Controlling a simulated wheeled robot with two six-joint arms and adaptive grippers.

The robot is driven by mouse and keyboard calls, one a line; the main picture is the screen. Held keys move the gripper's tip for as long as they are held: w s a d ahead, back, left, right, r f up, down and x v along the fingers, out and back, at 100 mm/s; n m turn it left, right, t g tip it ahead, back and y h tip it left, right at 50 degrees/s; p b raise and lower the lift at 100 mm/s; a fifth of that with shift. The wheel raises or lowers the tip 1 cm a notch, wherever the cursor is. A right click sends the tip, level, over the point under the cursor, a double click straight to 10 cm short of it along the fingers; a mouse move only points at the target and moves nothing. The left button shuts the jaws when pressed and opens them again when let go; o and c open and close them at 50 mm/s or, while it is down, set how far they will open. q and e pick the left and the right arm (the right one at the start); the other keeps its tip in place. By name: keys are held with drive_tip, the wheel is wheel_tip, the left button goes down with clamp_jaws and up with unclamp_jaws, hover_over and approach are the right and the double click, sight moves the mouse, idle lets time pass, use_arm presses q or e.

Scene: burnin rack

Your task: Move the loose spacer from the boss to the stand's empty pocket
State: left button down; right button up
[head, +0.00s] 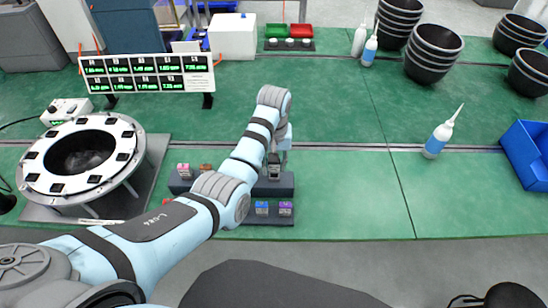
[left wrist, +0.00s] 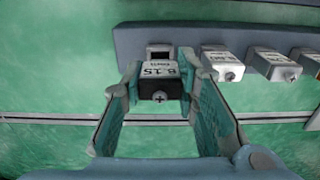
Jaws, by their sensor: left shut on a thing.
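My left gripper (head: 274,162) is over the right end of the dark stand (head: 286,186). In the left wrist view, the left gripper (left wrist: 158,92) is shut on the spacer (left wrist: 157,70), a dark block with a white label reading 8.15. The spacer is in front of a dark square pocket opening in the grey stand (left wrist: 135,38); I cannot tell whether it touches the stand. Other labelled spacers (left wrist: 223,62) sit in a row to its right. The white ring-shaped boss fixture (head: 45,176) is at the left of the head view. My right gripper is not in view.
A display board (head: 148,75) stands behind the fixture. Blue and purple spacers (head: 262,208) sit on a lower front step. A bottle (head: 438,138), a blue bin (head: 528,155) and stacked bowls (head: 433,50) are to the right.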

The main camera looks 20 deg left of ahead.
use_arm(q)
drive_tip(key=shift+f, duration=0.35)
idle(0.3)
drive_tip(key=shift+r+p, duration=0.1)
drive_tip(key=shift+p, duration=0.25)
idle(0.5)
drive_tip(key=shift+p, duration=0.6)
